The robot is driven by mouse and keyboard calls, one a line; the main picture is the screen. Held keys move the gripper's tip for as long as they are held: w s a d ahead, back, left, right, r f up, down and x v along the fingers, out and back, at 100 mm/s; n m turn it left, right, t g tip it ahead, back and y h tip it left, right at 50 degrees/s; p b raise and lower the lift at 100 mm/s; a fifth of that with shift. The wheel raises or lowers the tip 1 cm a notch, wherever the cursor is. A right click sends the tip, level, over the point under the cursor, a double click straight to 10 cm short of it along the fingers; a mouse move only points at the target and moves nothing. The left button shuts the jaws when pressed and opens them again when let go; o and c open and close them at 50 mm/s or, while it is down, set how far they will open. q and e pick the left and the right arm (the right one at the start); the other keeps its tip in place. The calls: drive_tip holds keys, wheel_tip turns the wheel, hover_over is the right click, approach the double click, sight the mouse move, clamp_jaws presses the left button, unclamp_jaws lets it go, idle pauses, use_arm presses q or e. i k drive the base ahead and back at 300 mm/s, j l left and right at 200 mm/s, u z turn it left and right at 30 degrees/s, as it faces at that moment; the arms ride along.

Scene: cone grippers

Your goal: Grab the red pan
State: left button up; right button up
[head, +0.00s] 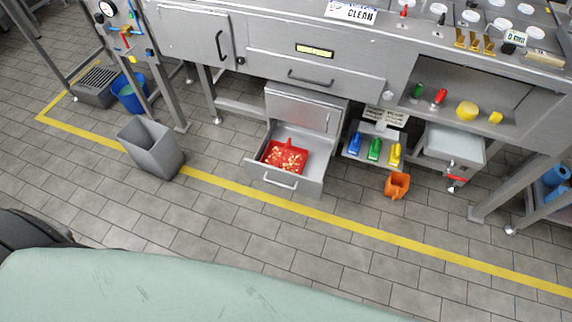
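A red pan (302,155) lies inside an open grey metal drawer (306,190) low under the workbench, near the middle of the head view. Several small pale pieces lie in the pan. The drawer is pulled out toward me, and its front carries a light bar handle. Neither of my grippers is in view.
A grey bin (152,150) stands left of the drawer, and a blue bucket (129,97) is farther left. Blue, green and yellow bottles (375,149) and an orange container (397,185) are to the right. The tiled floor (240,225) before the drawer is clear.

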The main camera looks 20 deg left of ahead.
sight(285, 156)
drive_tip(key=i+j+z, duration=0.1)
drive_tip(key=j+z, duration=0.15)
drive_tip(key=z, duration=0.15)
drive_tip(key=j+z, duration=0.25)
drive_tip(key=z, duration=0.2)
drive_tip(key=j+z, duration=0.25)
drive_tip(key=z, duration=0.15)
